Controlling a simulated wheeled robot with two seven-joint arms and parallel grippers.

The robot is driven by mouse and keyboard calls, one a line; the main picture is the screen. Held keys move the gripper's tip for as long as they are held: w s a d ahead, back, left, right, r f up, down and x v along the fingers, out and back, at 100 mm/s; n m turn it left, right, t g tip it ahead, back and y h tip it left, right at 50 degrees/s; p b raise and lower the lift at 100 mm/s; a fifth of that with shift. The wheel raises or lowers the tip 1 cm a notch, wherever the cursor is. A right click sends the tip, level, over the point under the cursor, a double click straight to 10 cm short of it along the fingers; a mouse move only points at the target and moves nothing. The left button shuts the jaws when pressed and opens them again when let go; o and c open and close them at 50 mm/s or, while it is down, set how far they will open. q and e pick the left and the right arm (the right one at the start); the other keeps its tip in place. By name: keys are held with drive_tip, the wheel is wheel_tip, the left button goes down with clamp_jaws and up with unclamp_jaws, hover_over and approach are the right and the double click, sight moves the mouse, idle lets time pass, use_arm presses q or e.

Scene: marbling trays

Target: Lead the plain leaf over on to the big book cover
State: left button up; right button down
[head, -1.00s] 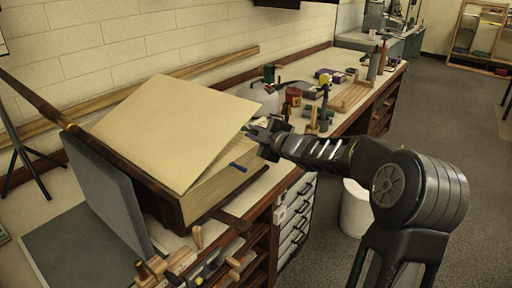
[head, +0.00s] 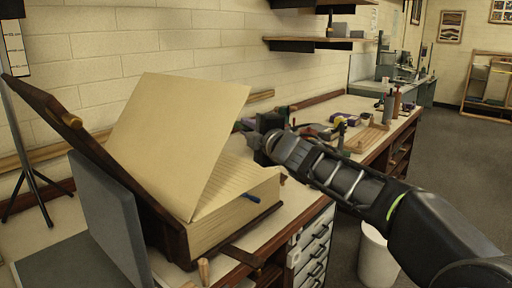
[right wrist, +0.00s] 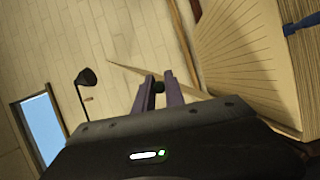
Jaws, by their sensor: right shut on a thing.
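The plain leaf (head: 172,135) is a blank cream sheet standing steeply up from the thick open book (head: 235,215), leaning to the left. The big book cover (head: 100,160) is dark brown wood, open and tilted at the left of the book. My right gripper (head: 246,138) is at the leaf's right side, shut on its edge; the leaf partly hides the fingertips. In the right wrist view the two fingers (right wrist: 161,88) are close together at the leaf, which shows almost edge-on. My left gripper is not in view.
A grey slab (head: 108,215) stands upright beneath the cover. A blue ribbon-like piece (head: 251,197) sticks out of the book's page edge. Jars and tools crowd the bench behind my right gripper. A white bin (head: 377,258) stands on the floor.

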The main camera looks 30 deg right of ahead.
drive_tip(key=s+a+r+n+t+y+b, duration=0.1)
drive_tip(key=s+a+r+n+b, duration=0.1)
drive_tip(key=a+n+b, duration=0.3)
drive_tip(key=s+a+r+n+t+y+b, duration=0.1)
drive_tip(key=a+n+b, duration=0.5)
drive_tip(key=a+b, duration=0.6)
drive_tip(key=shift+s+a+r+t+b, duration=0.3)
drive_tip(key=shift+s+a+r+t, duration=0.75)
drive_tip(key=shift+s+a, duration=1.15)
drive_tip(key=shift+w+a+r+g, duration=0.25)
drive_tip(key=shift+w+a+r, duration=0.05)
drive_tip(key=shift+w+a, duration=0.05)
drive_tip(key=c, duration=1.4)
unclamp_jaws()
drive_tip(key=shift+s, duration=0.2)
drive_tip(key=v, duration=0.7)
drive_tip(key=shift+s, duration=0.2)
